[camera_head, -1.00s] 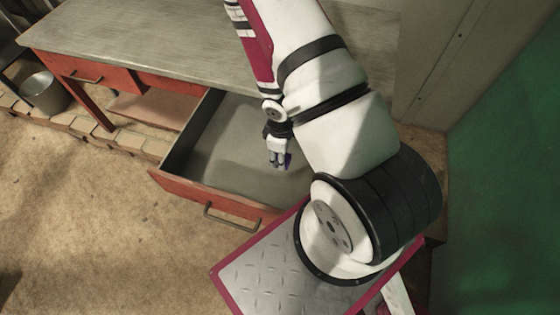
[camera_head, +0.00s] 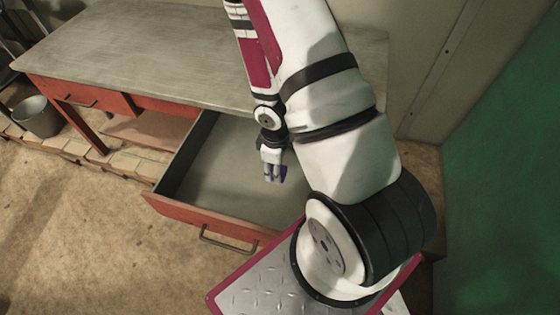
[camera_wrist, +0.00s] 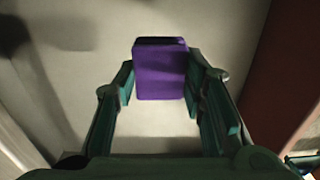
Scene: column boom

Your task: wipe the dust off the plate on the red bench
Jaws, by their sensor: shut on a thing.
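The red bench (camera_head: 108,103) has red fronts and a grey top (camera_head: 150,55). Its large drawer (camera_head: 170,207) is pulled open and looks empty. My gripper (camera_head: 273,176) points down over the drawer, shut on a purple block (camera_wrist: 160,75). In the wrist view the block sits between both fingers, with a pale grey surface behind it. Only a sliver of the block (camera_head: 284,173) shows in the head view. I cannot tell whether it touches the drawer floor. I make out no separate plate or dust; my arm hides part of the bench.
A metal bucket (camera_head: 38,117) stands at the left by a low row of bricks (camera_head: 75,147). A green wall (camera_head: 510,200) closes off the right. The drawer's handle (camera_head: 228,243) juts towards me. The floor at the left front (camera_head: 80,240) is clear.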

